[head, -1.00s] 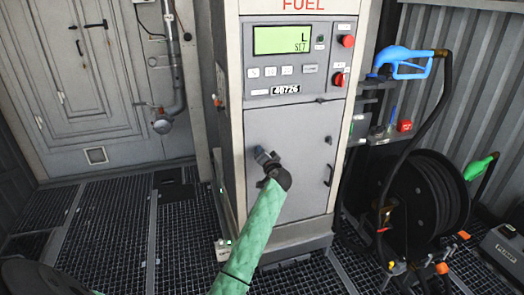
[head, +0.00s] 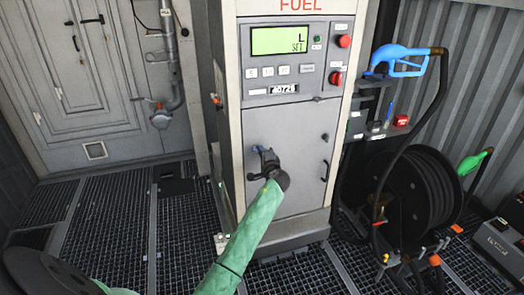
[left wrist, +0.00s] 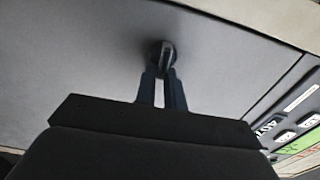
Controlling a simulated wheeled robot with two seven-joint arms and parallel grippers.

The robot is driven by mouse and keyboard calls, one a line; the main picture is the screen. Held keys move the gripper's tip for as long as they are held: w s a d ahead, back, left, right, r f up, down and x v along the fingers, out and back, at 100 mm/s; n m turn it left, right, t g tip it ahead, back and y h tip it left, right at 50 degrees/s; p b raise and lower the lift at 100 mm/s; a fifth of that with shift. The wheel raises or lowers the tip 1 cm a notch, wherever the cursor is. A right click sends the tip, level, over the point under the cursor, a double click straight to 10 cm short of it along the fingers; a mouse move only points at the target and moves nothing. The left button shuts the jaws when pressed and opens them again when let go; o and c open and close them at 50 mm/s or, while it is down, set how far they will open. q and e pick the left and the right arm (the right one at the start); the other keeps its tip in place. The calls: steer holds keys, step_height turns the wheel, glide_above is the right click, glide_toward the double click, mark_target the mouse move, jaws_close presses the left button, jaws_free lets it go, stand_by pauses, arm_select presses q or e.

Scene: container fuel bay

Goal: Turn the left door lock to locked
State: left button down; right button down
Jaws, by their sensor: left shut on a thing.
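The left door lock (left wrist: 163,50) shows in the left wrist view as a small dark round knob with a raised grip on a grey door panel. It is on the lower door (head: 300,155) of the fuel pump. My left gripper (head: 261,154) is at the left part of this door in the head view and covers the lock there. In the left wrist view its two fingers (left wrist: 161,76) are closed on the lock's grip, which lines up with them. The lock's marking, if any, cannot be read. My right gripper is not in view.
A black handle (head: 326,172) is on the door's right side. The pump's display and button panel (head: 290,60) is above. At right are a blue nozzle (head: 400,66), a hose reel (head: 410,190) and a green nozzle (head: 473,161). Grating floor (head: 110,230) at left is clear.

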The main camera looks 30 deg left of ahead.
arm_select(q)
steer(key=shift+r, duration=0.1)
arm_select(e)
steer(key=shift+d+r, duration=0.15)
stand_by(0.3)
arm_select(q)
steer(key=c, duration=1.5)
jaws_free()
